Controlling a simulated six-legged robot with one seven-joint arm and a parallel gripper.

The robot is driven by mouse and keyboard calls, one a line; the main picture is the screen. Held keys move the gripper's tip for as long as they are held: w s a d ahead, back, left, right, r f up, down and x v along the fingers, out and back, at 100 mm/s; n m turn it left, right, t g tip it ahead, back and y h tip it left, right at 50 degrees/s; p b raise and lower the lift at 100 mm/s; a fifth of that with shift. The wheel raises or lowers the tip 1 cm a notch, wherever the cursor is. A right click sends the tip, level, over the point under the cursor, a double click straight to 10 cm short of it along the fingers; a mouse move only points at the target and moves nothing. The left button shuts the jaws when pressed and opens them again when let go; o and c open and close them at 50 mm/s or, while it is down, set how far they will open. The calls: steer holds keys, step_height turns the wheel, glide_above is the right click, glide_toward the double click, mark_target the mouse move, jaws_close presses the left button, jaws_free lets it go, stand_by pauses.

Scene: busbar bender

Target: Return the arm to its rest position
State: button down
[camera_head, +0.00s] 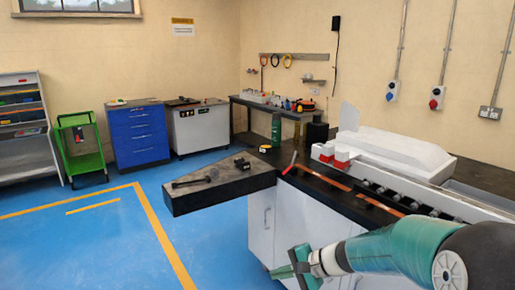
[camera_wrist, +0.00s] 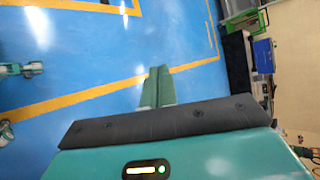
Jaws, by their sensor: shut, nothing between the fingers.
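My gripper (camera_head: 295,264) shows at the lower middle of the head view, in front of the bending machine's white cabinet (camera_head: 290,222). My green and black arm reaches to it from the lower right corner. In the wrist view my gripper (camera_wrist: 159,72) points out over the blue floor, its two green fingers together. Nothing is held between them.
The dark worktop (camera_head: 215,187) juts out to the left above and behind my gripper. A red-handled lever (camera_head: 290,163) stands on the machine. A blue drawer cabinet (camera_head: 139,128) and a green trolley (camera_head: 80,150) stand far left. The blue floor (camera_head: 95,245) at left is clear.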

steer(key=s+d+r+n+h, duration=0.3)
steer(key=s+r, duration=0.1)
steer(key=s, duration=0.4)
steer(key=s+d+r+n+t+h, duration=0.1)
steer(key=s+d+r+n+h, duration=0.2)
steer(key=s, duration=0.5)
steer(key=s+d+r+n+t+h, duration=0.1)
steer(key=s+d+r+n+h, duration=0.2)
steer(key=s, duration=0.5)
steer(key=shift+s+d+r+h, duration=0.3)
steer(key=shift+s+r+h, duration=0.1)
steer(key=shift+r+h, duration=0.45)
